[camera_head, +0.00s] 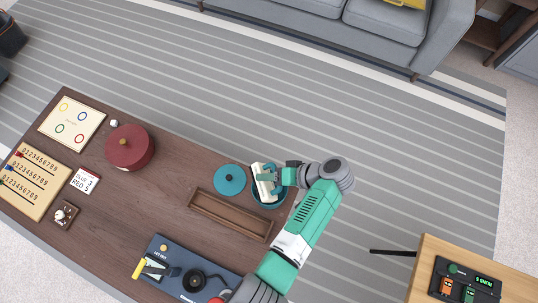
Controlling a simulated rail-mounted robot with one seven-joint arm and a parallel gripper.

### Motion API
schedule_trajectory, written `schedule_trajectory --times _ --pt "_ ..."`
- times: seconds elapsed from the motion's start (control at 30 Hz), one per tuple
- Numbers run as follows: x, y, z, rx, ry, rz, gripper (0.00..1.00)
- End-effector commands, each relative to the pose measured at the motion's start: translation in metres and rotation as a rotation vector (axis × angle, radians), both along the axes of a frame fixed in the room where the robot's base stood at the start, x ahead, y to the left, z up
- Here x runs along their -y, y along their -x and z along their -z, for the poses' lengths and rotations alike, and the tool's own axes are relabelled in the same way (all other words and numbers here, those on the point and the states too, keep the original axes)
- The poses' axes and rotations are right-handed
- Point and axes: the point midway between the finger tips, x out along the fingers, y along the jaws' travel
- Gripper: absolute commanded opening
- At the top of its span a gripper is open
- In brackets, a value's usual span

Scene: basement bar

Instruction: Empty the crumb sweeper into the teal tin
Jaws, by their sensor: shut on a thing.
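My gripper (272,178) is shut on a cream-white block-like thing, which I take to be the crumb sweeper (259,172). The sweeper is over the teal tin (270,205), near the far right edge of the dark wooden table. The tin is uncovered, and its rim shows around the sweeper and gripper. Much of its inside is hidden by them. I cannot tell whether crumbs are in the sweeper or the tin. A round teal lid (229,180) with a dark knob lies on the table just left of the tin.
A long wooden tray (232,218) lies close in front of the tin. A dark red lidded tin (129,149) stands farther left. Number boards and cards lie left. Bare table (130,205) shows mid-left.

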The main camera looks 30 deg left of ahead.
Motion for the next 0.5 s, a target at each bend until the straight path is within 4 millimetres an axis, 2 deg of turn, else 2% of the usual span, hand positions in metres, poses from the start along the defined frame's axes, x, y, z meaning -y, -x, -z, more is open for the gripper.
schedule_trajectory --times 0.1,0.5 --pt "0.0022 -0.0031 0.0063 -0.045 -0.046 0.002 0.17" --pt "0.0068 -0.0075 0.0066 -0.152 -0.157 0.002 0.17"
